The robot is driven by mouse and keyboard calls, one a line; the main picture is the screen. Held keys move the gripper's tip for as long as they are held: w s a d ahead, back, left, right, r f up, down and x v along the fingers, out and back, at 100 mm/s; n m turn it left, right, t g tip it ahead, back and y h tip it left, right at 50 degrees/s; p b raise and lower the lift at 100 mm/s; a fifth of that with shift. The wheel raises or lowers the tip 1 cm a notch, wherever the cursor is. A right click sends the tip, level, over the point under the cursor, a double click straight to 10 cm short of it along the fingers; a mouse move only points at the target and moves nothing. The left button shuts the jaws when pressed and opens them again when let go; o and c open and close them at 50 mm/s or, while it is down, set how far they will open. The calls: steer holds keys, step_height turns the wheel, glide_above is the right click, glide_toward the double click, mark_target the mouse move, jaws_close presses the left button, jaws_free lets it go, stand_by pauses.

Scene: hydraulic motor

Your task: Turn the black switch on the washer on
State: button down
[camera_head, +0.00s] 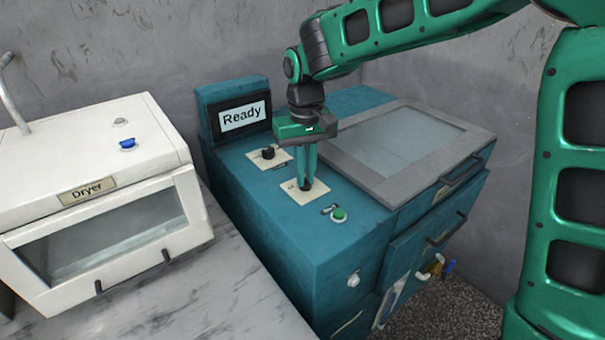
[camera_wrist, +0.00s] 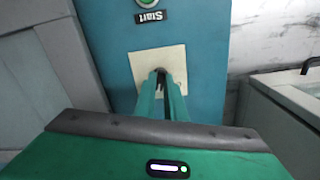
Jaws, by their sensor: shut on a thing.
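The teal washer (camera_head: 290,235) stands at the middle, with a screen (camera_head: 241,115) that reads "Ready". My gripper (camera_head: 305,186) points down at the cream plate (camera_head: 318,190) nearer the green button. Its fingers are shut on the black switch (camera_wrist: 161,75) on that plate, which also shows in the wrist view (camera_wrist: 176,58). The fingers hide most of the switch, so its exact angle cannot be told. A second black knob (camera_head: 268,152) sits on another cream plate, farther back toward the screen.
A green button (camera_head: 339,215) sits close to the gripper; the wrist view shows a "Start" label (camera_wrist: 151,17) beside it. The washer's grey-framed lid (camera_head: 345,168) is to the right. A white dryer (camera_head: 100,180) with a blue button (camera_head: 127,144) stands at left.

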steer(key=m, duration=0.5)
steer(key=shift+s, duration=0.1)
steer(key=shift+m, duration=0.4)
steer(key=c, duration=1.8)
jaws_free()
steer(key=shift+r, duration=0.55)
step_height(320, 180, up, 10)
steer(key=shift+f, duration=0.15)
